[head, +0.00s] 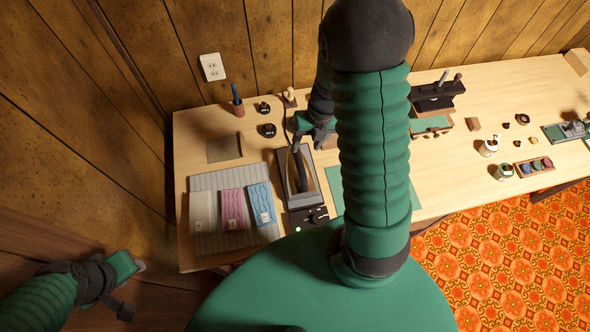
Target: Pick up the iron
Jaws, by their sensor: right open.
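The iron (301,172) is a dark, narrow shape resting in a framed stand (284,178) with a light wooden-looking edge. A dark control box (308,216) with a small green light sits at the stand's near end. My right gripper (308,139) is open and points down over the far end of the iron. Whether its fingers touch the iron I cannot tell.
Left of the stand, white, pink and blue folded cloths (232,210) lie on a grey ribbed mat (206,182). Dark round items (267,130) and a pen cup (238,107) stand behind. A green mat (335,185) lies partly behind my arm. Jars and small parts are at the right.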

